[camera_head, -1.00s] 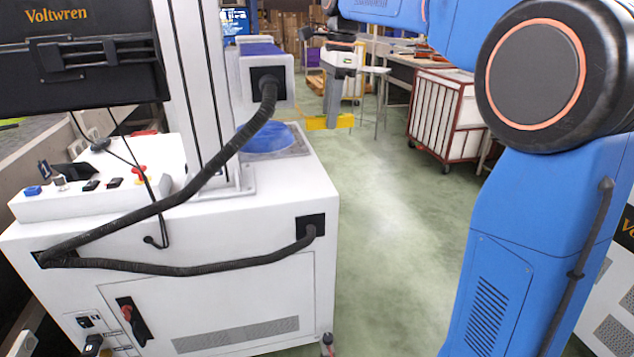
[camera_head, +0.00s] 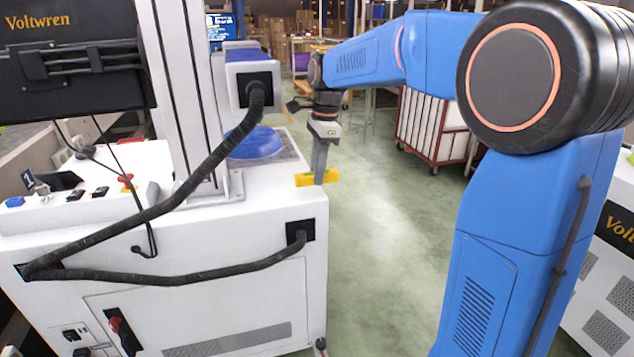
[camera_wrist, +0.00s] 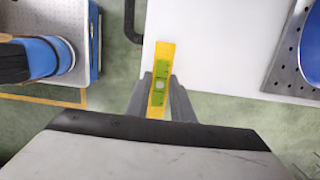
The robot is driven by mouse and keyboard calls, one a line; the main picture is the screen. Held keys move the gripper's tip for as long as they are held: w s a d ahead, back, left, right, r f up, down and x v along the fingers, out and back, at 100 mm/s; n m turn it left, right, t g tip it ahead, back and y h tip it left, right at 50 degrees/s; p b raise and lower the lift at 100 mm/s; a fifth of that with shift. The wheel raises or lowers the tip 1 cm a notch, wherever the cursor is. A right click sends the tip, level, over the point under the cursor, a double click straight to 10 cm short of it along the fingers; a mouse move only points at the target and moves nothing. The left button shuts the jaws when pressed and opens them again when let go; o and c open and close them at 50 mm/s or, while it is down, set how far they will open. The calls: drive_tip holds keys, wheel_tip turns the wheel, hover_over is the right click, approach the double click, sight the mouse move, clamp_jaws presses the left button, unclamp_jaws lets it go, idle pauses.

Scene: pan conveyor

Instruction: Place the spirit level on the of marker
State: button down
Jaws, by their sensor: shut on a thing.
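The spirit level (camera_head: 318,178) is a yellow bar, held at the right edge of the white machine's top. In the wrist view the spirit level (camera_wrist: 165,55) shows a green window. My gripper (camera_head: 319,170) points down and is shut on it; in the wrist view the fingers of my gripper (camera_wrist: 161,98) sit on both sides of the bar. The level overlaps the white top (camera_wrist: 215,65) in the wrist view. I cannot tell how high it is above that surface. I cannot make out a marker.
A blue round piece (camera_head: 258,143) on a grey plate (camera_head: 290,150) sits left of the level. A white post (camera_head: 190,90) and black hose (camera_head: 200,175) stand further left. A red-framed cart (camera_head: 432,125) is at the back right. The green floor (camera_head: 370,260) is clear.

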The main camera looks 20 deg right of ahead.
drive_tip(key=shift+f, duration=1.7)
drive_tip(key=c, duration=1.5)
unclamp_jaws()
drive_tip(key=shift+f, duration=0.15)
drive_tip(key=shift+c, duration=0.2)
